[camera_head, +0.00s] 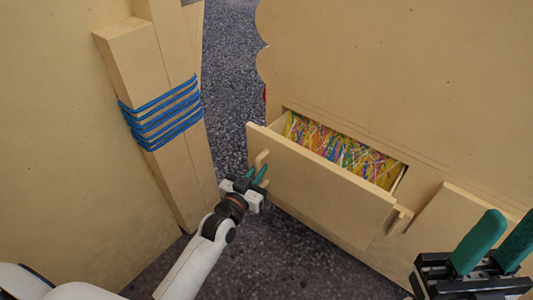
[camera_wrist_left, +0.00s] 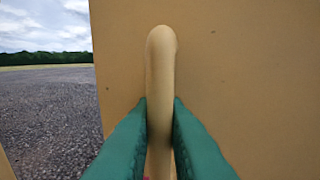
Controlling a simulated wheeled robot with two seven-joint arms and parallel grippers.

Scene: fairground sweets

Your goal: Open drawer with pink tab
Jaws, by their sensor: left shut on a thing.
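The drawer (camera_head: 318,183) in the tan wooden cabinet is pulled out, its front standing clear of the cabinet face. Many thin coloured sticks or straws lie inside. My left gripper (camera_head: 256,174) is at the left part of the drawer front, its green fingers on the drawer handle (camera_head: 262,157). In the left wrist view the fingers press on both sides of the tan, rounded upright handle (camera_wrist_left: 160,65). A trace of pink shows at the bottom edge of that view; the tab itself is mostly hidden. My right gripper (camera_head: 492,243) is at the lower right, fingers apart and empty.
Another handle (camera_head: 400,219) and panel (camera_head: 453,228) are right of the drawer. A tan wooden post (camera_head: 137,65) wrapped with blue cord (camera_head: 165,115) stands left of my left arm. Dark speckled ground (camera_head: 290,262) is clear below the drawer.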

